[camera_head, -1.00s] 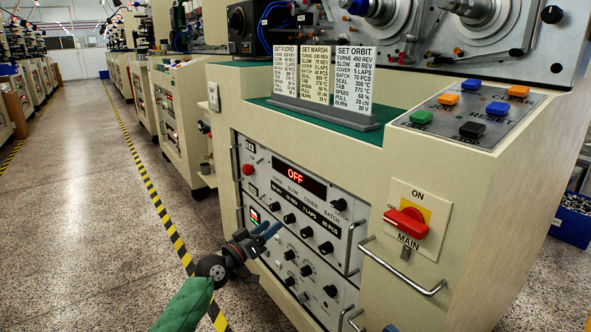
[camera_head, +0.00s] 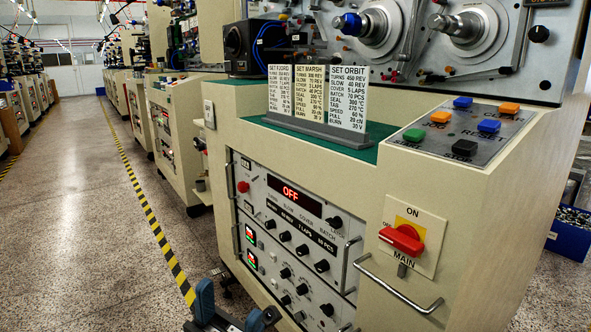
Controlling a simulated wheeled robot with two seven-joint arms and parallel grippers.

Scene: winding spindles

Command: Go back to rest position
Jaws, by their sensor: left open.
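My left gripper (camera_head: 236,312) shows at the bottom edge of the head view, its two blue fingertips spread apart with nothing between them. It is in front of the lower left part of the winding machine's cabinet (camera_head: 340,205), below the control panel, and I see no contact. Most of it and the arm behind it are cut off by the frame. My right gripper is not in view.
The control panel (camera_head: 262,165) has a lit OFF display, knobs and metal handles. A red main switch (camera_head: 401,239) and handle (camera_head: 395,288) are at right. Three set cards (camera_head: 313,92) stand on top. A striped floor line (camera_head: 150,215) borders the open aisle at left.

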